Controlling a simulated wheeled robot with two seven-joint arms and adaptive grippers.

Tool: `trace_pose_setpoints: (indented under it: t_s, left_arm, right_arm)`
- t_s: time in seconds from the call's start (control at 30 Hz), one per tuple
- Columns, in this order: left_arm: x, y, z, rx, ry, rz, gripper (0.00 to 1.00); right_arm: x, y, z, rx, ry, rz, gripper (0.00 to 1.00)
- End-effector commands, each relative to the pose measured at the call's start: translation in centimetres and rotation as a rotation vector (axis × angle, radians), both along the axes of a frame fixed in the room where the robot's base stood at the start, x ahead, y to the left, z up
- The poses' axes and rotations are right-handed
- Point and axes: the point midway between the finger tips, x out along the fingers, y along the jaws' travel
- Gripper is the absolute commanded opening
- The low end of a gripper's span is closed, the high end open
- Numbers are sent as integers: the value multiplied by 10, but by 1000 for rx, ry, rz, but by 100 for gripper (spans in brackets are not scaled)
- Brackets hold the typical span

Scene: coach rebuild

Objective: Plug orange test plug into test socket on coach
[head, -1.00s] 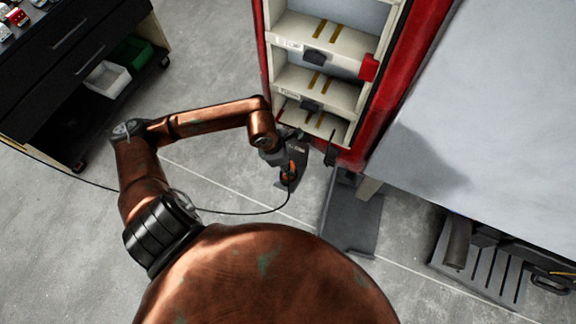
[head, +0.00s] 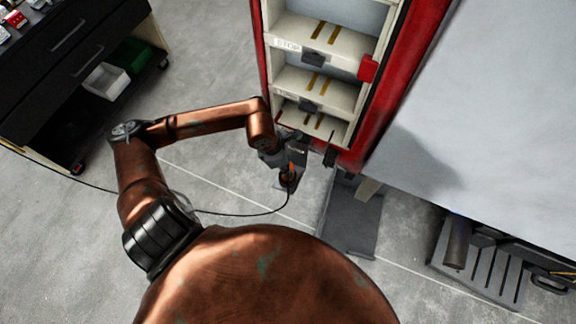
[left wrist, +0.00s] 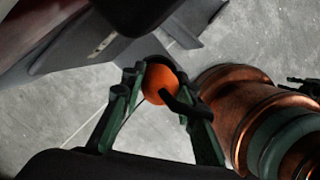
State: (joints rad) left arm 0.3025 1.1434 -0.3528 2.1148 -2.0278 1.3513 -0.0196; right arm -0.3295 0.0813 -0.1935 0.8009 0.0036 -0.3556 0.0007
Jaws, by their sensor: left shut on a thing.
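The orange test plug (head: 291,168) is at the foot of the red coach's doorway, with its black cable (head: 245,213) hanging from it in a loop. My left gripper (head: 289,176) is shut on the plug. In the left wrist view the orange plug (left wrist: 158,84) sits between the green fingers of the left gripper (left wrist: 155,98), with a dark curved rim behind it. I cannot tell whether that rim is the test socket or whether the plug touches it. The coach (head: 378,125) stands just beyond the gripper. My right gripper is not in view.
The coach's cream steps (head: 322,80) rise beyond the gripper. A dark grey plate (head: 350,220) lies right of it. A dark drawer cart (head: 75,60) with white (head: 107,80) and green bins stands at the left. The floor between cart and coach is clear.

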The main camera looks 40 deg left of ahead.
Motion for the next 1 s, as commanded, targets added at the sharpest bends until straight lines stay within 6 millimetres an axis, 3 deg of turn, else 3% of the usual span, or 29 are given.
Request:
trace_pose_setpoints:
  t_s: [0.7,0.73,0.83,1.0]
  left_arm:
    - [0,0,-14,0,0,0,0]
    - [0,0,-14,0,0,0,29]
    - [0,0,-14,1,-1,0,35]
    - [0,0,-14,0,0,0,35]
  right_arm:
    - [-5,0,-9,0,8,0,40]
    - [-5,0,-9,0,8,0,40]
    - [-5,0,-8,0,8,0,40]
    - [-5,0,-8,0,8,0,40]
